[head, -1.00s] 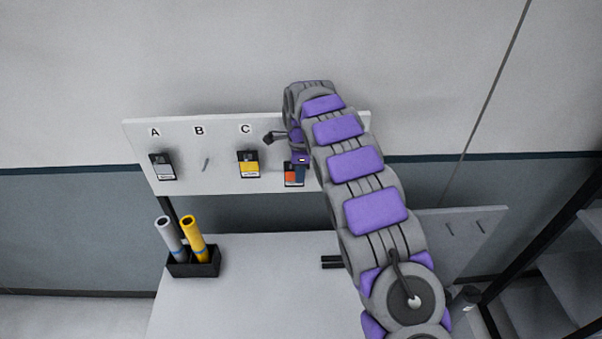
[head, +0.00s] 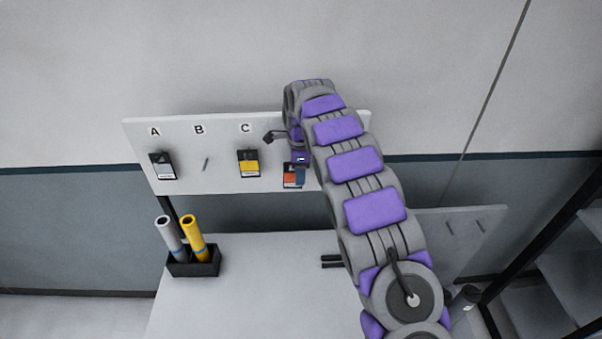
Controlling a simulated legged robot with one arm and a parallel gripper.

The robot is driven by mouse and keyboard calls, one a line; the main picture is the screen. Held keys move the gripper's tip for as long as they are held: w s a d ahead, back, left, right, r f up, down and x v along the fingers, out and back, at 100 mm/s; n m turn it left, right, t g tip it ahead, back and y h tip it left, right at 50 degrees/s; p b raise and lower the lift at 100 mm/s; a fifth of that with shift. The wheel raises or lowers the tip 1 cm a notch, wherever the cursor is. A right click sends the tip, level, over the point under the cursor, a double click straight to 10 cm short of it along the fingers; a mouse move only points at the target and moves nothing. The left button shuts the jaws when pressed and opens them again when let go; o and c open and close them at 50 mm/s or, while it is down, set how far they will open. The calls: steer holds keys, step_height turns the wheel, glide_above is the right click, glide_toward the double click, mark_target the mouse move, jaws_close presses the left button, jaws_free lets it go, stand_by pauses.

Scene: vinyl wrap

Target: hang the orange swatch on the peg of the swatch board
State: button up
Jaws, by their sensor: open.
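My gripper (head: 285,146) is open, just above the orange swatch and in front of the board. My arm hides the board's right part, any peg there and the swatch's top, so I cannot tell whether it hangs. The bare peg (head: 206,164) under letter B carries nothing.
A grey swatch (head: 163,167) hangs under A and a yellow swatch (head: 248,164) under C. A black holder (head: 194,266) with grey and yellow rolls stands on the white table (head: 255,290). A second pegged panel (head: 465,240) is at right, near dark-framed shelves (head: 560,270).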

step_height(320, 180, up, 16)
steer(key=r+p, duration=0.1)
steer(key=p, duration=0.2)
steer(key=s+d+f+n+b, duration=0.3)
steer(key=s+d+n+b, duration=0.3)
steer(key=s, duration=0.5)
steer(key=s+d+f+n+b, duration=0.1)
steer(key=s+f+n+b, duration=0.3)
steer(key=s+f, duration=0.4)
steer(key=s+d+f+n+g+b, duration=0.1)
steer(key=s+f+n+b, duration=0.3)
steer(key=s, duration=1.3)
steer(key=s+d+f+n+b, duration=0.3)
steer(key=s+f+b, duration=0.5)
steer(key=s+f, duration=0.5)
steer(key=shift+s+n+g+b, duration=0.25)
steer(key=shift+n+g+b, duration=0.1)
steer(key=shift+n, duration=0.15)
